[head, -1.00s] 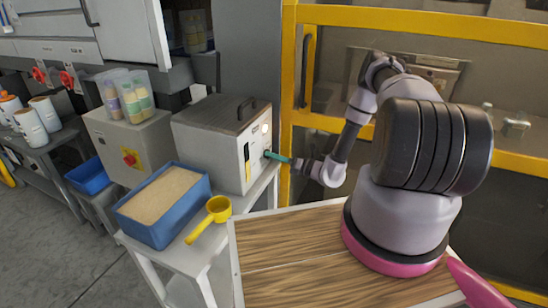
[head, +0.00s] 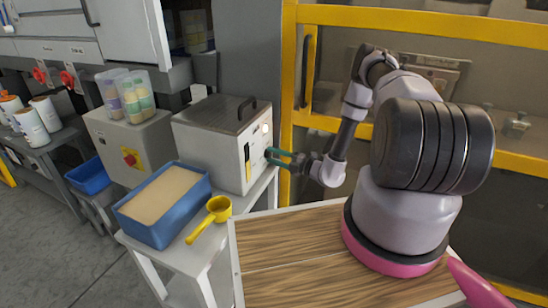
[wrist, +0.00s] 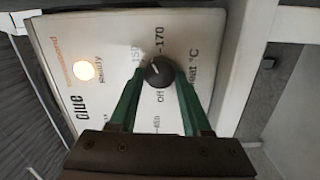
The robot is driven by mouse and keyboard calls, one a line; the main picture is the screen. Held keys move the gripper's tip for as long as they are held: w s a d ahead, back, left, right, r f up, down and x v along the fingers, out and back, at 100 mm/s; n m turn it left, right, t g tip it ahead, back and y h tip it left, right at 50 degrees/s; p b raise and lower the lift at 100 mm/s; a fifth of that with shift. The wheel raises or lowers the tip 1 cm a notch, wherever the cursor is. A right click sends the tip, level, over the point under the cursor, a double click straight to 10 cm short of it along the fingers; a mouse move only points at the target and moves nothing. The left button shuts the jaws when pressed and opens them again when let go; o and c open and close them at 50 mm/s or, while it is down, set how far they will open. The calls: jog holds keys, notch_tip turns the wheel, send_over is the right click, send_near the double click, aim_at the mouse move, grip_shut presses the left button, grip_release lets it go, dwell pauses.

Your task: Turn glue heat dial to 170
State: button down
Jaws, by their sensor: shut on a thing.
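The glue unit (head: 215,140) is a pale metal box with a dark lid. Its heat dial (wrist: 158,72) is a small black round knob on the labelled front panel (wrist: 100,45). In the wrist view, "170" is printed above and right of the knob, another number above and left, and "Off" below. A light mark on the knob points up-left, though its exact setting is hard to read. My gripper (head: 268,157) reaches the panel from the right. Its green fingers (wrist: 158,85) are shut on the knob, one on each side. The knob is hidden in the head view.
A lit "Ready" lamp (wrist: 84,70) is beside the dial. A blue tub of granules (head: 160,240) and a yellow scoop (head: 212,217) stand in front of the unit. A yellow-framed machine (head: 292,100) rises behind my arm.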

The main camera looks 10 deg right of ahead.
jog(key=m, duration=0.5)
jog(key=shift+d, duration=0.1)
jog(key=shift+m, duration=0.5)
jog(key=shift+c, duration=1.8)
grip_release()
jog(key=v, duration=1)
jog(key=shift+s+d+r, duration=0.2)
jog(key=shift+s+d, duration=0.05)
jog(key=shift+s, duration=0.1)
